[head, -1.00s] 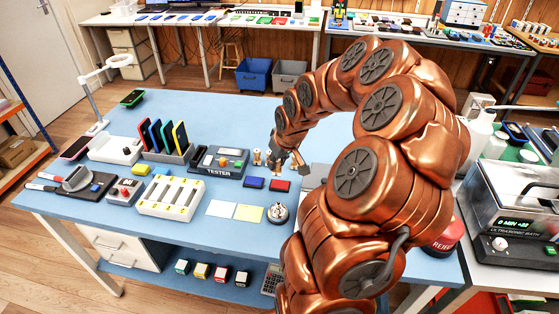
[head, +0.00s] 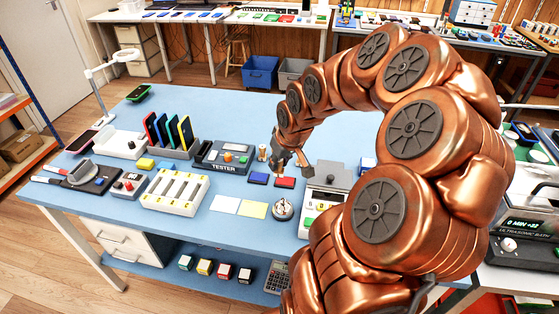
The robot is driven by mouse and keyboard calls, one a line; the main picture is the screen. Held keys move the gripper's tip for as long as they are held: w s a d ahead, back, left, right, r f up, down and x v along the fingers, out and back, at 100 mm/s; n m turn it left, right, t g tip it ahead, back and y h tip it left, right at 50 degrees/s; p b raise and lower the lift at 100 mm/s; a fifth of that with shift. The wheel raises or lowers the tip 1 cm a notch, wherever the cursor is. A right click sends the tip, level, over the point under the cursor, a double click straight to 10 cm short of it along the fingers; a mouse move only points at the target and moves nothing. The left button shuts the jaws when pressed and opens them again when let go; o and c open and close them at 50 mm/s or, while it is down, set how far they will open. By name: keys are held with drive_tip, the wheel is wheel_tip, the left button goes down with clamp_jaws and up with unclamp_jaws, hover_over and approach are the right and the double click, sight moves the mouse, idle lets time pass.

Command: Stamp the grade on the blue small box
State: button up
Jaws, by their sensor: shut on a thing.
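A small flat blue box (head: 258,178) lies on the blue table, just left of a similar red one (head: 285,182). My gripper (head: 281,162) is low over the table behind these two, slightly to the right of the blue one. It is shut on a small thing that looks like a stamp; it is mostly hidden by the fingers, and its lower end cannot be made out. Another small upright stamp-like piece (head: 262,153) stands just left of my gripper. Several small boxes with coloured faces (head: 205,266) stand on the lower shelf; the last on the right is dark.
A white card (head: 225,204), a yellow card (head: 254,209) and a round metal bell-like piece (head: 283,209) lie in front. The tester (head: 222,157) is left of my gripper. A white scale-like device (head: 322,197) stands close on the right. Phones in a rack stand further left.

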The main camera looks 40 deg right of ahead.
drive_tip(key=shift+c, duration=1.2)
drive_tip(key=shift+d+f+b, duration=0.2)
drive_tip(key=shift+d+b, duration=0.2)
drive_tip(key=shift+b, duration=0.1)
drive_tip(key=shift+w+d+f+b, duration=0.3)
drive_tip(key=shift+d+f+b, duration=0.25)
drive_tip(key=shift+f+b, duration=0.3)
drive_tip(key=shift+w+d+f+b, duration=0.3)
drive_tip(key=shift+d+f+b, duration=0.35)
drive_tip(key=shift+f, duration=0.35)
drive_tip(key=shift+w+d+f+b, duration=0.3)
drive_tip(key=shift+d+f+b, duration=0.2)
drive_tip(key=shift+f+b, duration=0.4)
drive_tip(key=shift+a+f+b, duration=0.1)
drive_tip(key=shift+f+b, duration=0.5)
drive_tip(key=shift+f, duration=0.05)
idle(0.6)
drive_tip(key=shift+r, duration=0.1)
wheel_tip(320, 180, up, 7)
drive_tip(key=shift+p, duration=0.45)
idle(0.6)
